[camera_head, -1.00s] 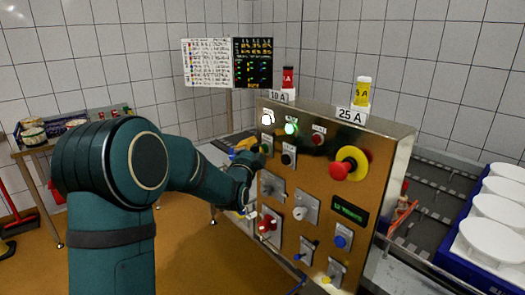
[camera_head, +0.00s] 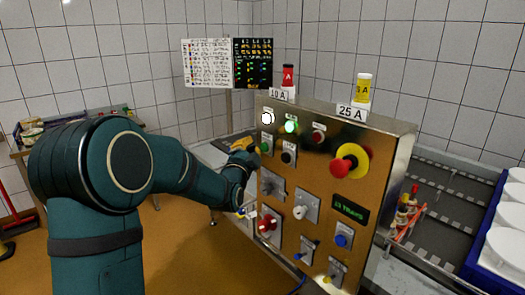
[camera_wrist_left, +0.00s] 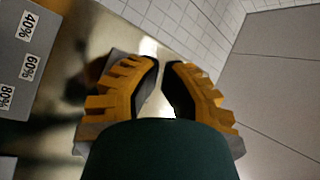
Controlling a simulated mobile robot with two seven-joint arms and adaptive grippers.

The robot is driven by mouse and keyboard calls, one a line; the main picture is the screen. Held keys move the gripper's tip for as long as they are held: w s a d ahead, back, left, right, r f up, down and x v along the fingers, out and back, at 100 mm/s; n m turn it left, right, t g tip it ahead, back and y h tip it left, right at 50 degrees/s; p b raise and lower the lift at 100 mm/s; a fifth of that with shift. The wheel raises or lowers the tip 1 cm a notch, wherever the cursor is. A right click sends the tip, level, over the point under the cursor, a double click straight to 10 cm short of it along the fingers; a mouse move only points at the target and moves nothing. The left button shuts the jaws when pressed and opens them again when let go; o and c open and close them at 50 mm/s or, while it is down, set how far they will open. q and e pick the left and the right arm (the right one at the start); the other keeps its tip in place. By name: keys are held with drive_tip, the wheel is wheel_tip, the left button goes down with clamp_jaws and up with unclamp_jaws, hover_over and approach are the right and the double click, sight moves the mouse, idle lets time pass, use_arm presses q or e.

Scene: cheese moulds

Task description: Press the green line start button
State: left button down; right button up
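The green start button (camera_head: 267,145) sits at the upper left of the brown control panel (camera_head: 330,185), below a white lamp (camera_head: 268,118). A green lamp (camera_head: 291,126) glows beside the white lamp. My left gripper (camera_head: 243,146) is just left of the panel's upper-left part, with its yellow fingers partly hidden by its wrist. It appears apart from the button. In the left wrist view its fingers (camera_wrist_left: 160,66) nearly meet at the tips, with nothing held between them. The button is not clear in the wrist view. My right gripper is not in view.
The panel also carries a red emergency knob (camera_head: 347,163), a black button (camera_head: 288,157) and several switches. Red (camera_head: 288,77) and yellow (camera_head: 363,88) fuses stand on top. A conveyor (camera_head: 445,200) with a blue crate (camera_head: 478,268) of white moulds lies right.

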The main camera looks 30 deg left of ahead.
use_arm(q)
drive_tip(key=shift+s+a, duration=0.1)
drive_tip(key=shift+s, duration=0.05)
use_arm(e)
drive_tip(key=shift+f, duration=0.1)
use_arm(q)
drive_tip(key=s, duration=0.1)
drive_tip(key=s+a+b, duration=0.1)
drive_tip(key=s, duration=0.1)
drive_tip(key=s+b, duration=0.1)
drive_tip(key=shift+s+a, duration=0.2)
drive_tip(key=shift+a, duration=0.2)
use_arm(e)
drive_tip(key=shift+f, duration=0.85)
